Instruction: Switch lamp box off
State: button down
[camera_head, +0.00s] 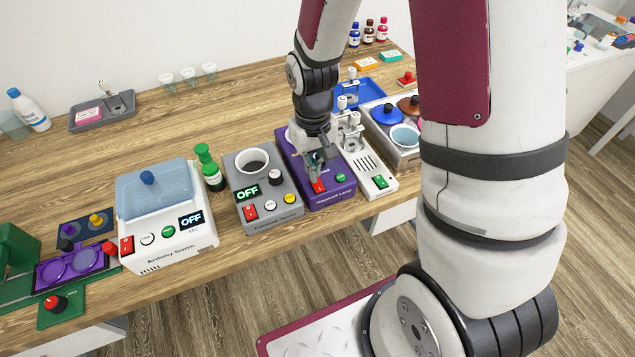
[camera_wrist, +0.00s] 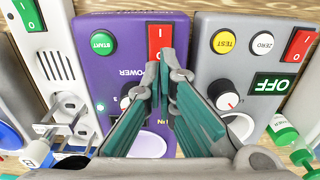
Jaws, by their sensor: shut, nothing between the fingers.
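The lamp box is the purple box (camera_head: 335,196) on the bench, with a lamp label on its front face. In the wrist view the purple box (camera_wrist: 93,75) shows a red rocker switch (camera_wrist: 160,40) marked I and 0, a green START button (camera_wrist: 103,42) and a POWER label partly hidden by the fingers. The switch (camera_head: 319,187) also shows in the head view. My gripper (camera_head: 317,163) is shut and empty above the box. In the wrist view its fingertips (camera_wrist: 164,72) are together just below the switch. I cannot tell whether they touch it.
A grey box (camera_head: 279,209) with an OFF display stands close left of the lamp box. A white device (camera_head: 363,166) with a green switch stands close right. A green bottle (camera_head: 210,170) and a white bath (camera_head: 172,252) are farther left. Free bench lies behind.

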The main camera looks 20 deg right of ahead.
jog(key=shift+f, duration=0.5)
dwell(0.3)
notch_tip(320, 180, up, 7)
jog(key=p, duration=0.3)
dwell(0.6)
dwell(0.4)
jog(key=s+r+t, duration=0.1)
jog(key=s+r, duration=0.2)
jog(key=r, duration=0.5)
jog(key=s+r+t, duration=0.2)
jog(key=s+r, duration=0.1)
jog(key=r, duration=0.6)
jog(key=s+r+t, duration=0.2)
jog(key=s+r, duration=0.6)
jog(key=s, duration=0.4)
jog(key=shift+t, duration=0.3)
jog(key=shift+r, duration=0.1)
